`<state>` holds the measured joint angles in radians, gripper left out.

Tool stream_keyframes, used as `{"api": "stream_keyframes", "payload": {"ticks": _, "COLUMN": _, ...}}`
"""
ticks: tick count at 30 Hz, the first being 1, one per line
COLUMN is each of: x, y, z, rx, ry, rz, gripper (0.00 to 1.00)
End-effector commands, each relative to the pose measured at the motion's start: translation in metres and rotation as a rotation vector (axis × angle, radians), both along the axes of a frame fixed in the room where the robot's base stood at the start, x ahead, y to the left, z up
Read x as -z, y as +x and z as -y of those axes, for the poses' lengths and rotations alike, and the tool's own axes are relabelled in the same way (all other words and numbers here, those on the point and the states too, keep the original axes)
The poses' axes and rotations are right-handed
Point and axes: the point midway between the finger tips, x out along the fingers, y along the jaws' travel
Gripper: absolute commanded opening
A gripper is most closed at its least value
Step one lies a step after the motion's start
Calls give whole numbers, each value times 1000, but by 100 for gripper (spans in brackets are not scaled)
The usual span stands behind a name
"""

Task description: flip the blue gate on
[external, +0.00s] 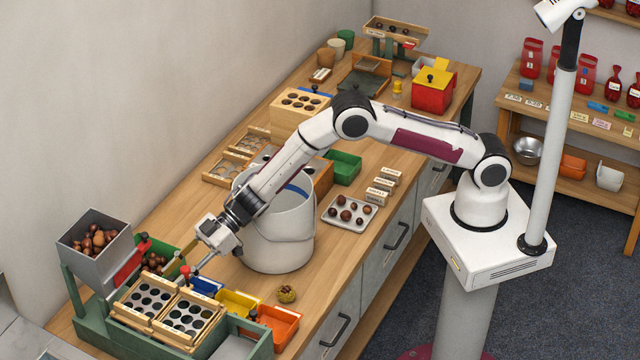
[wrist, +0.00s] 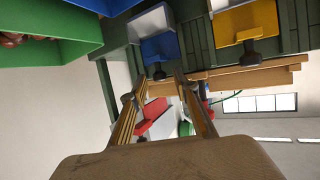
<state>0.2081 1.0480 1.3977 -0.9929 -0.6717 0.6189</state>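The blue gate (wrist: 160,46) is a small blue plate with a dark knob, next to a white box in the wrist view. In that view my gripper (wrist: 160,77) has its two fingers apart, with the knob in line with the gap between the fingertips. I cannot tell whether they touch it. In the external view my gripper (external: 199,267) reaches down beside the green sorting stand at the near left, close to a red knob. I cannot pick out the blue gate surely in the external view.
A yellow gate (wrist: 247,22) with a dark knob is right of the blue one. A green bin (wrist: 50,40) is at the upper left. Blue, yellow (external: 238,303) and orange bins (external: 277,322) line the stand.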

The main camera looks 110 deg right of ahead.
Motion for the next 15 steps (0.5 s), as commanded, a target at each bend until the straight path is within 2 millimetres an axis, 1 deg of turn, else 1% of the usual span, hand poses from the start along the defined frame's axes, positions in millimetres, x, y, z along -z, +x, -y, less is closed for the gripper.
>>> {"api": "stream_keyframes", "payload": {"ticks": 8, "x": 0, "y": 0, "z": 0, "rx": 0, "ry": 0, "rz": 0, "gripper": 30}}
{"api": "stream_keyframes", "payload": {"ticks": 9, "x": 0, "y": 1, "z": 0, "rx": 0, "ry": 0, "rz": 0, "gripper": 25}}
{"api": "stream_keyframes", "payload": {"ticks": 11, "x": 0, "y": 0, "z": 0, "rx": 0, "ry": 0, "rz": 0, "gripper": 9}}
{"api": "stream_keyframes", "payload": {"ticks": 12, "x": 0, "y": 0, "z": 0, "rx": 0, "ry": 0, "rz": 0, "gripper": 0}}
{"api": "stream_keyframes", "payload": {"ticks": 15, "x": 0, "y": 0, "z": 0, "rx": 0, "ry": 0, "rz": 0, "gripper": 0}}
